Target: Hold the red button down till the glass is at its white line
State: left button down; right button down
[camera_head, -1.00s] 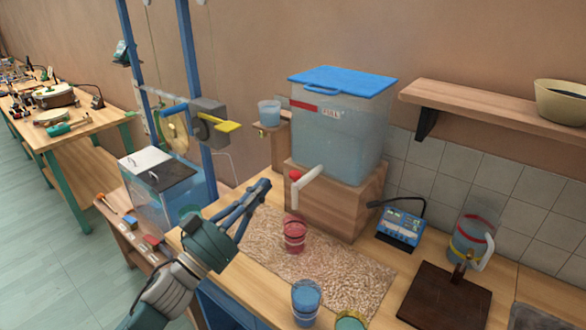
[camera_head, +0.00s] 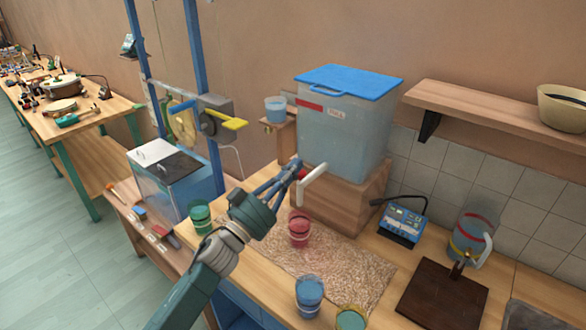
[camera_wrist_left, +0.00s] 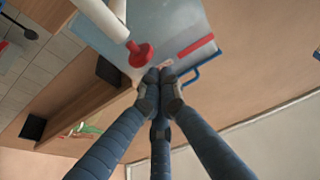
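The red button (camera_head: 304,173) sits on the white spout (camera_head: 313,185) of the clear water tank (camera_head: 340,135). It also shows in the left wrist view (camera_wrist_left: 140,54). My left gripper (camera_head: 296,166) has its fingertips drawn together, with nothing between them. The fingertips are right beside the button; I cannot tell whether they touch it. In the left wrist view the tips (camera_wrist_left: 160,85) lie just below and right of the button. A reddish glass (camera_head: 299,230) stands upright on the speckled mat below the spout. Its white line cannot be made out. My right gripper is out of view.
A blue glass (camera_head: 309,295) and a green glass (camera_head: 351,318) stand at the front edge; another green glass (camera_head: 200,215) is at the left. A wooden block (camera_head: 345,200) carries the tank. A blue meter (camera_head: 402,225), pitcher (camera_head: 470,238) and dark board (camera_head: 443,292) are on the right.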

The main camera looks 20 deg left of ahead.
pick_arm(q)
jog(key=shift+f, duration=0.5)
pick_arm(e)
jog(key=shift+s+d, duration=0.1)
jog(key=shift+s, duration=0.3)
pick_arm(q)
jog(key=shift+f, duration=0.1)
